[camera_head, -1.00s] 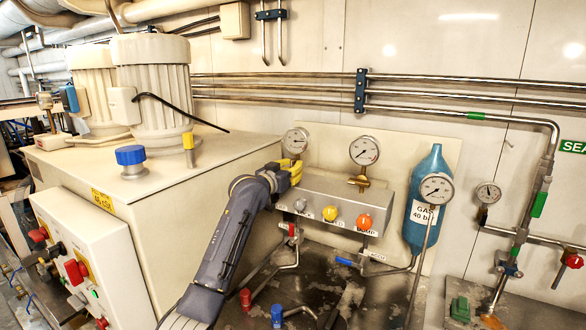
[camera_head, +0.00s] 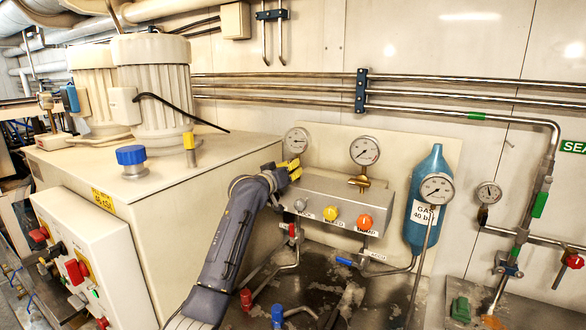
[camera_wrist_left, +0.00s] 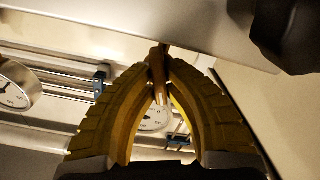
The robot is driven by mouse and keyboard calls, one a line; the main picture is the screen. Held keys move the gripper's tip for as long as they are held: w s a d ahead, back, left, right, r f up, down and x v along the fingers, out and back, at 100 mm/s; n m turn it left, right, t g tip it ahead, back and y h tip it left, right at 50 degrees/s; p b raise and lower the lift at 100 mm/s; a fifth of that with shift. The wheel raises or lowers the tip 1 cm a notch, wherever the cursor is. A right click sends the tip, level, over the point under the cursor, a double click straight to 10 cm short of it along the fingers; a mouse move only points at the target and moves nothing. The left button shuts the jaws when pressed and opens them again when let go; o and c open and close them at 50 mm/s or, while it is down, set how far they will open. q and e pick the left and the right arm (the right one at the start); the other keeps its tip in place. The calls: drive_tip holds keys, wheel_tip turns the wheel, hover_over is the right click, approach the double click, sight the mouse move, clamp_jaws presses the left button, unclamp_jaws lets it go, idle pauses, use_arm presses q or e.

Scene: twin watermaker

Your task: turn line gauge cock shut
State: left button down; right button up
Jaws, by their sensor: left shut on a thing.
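My left gripper (camera_head: 291,168) is at the back left end of the grey manifold block, just below the left round gauge (camera_head: 296,141). In the left wrist view, the ribbed yellow fingers of my left gripper (camera_wrist_left: 159,66) come together on a narrow brass-coloured part, the gauge cock (camera_wrist_left: 158,92). A white gauge dial (camera_wrist_left: 155,119) shows behind and between the fingers. In the head view the cock is hidden by the fingers, so its handle angle cannot be told. My right gripper is not in view.
The manifold block (camera_head: 345,192) carries grey, yellow and orange knobs. A second gauge (camera_head: 364,150) on a brass cock stands to the right, then a blue gas bottle (camera_head: 424,230). A large beige tank (camera_head: 190,190) with motors is close on the left.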

use_arm(q)
drive_tip(key=shift+n, duration=1.3)
drive_tip(key=c, duration=1.5)
unclamp_jaws()
drive_tip(key=shift+o, duration=0.2)
drive_tip(key=shift+a, duration=0.1)
drive_tip(key=v, duration=1.2)
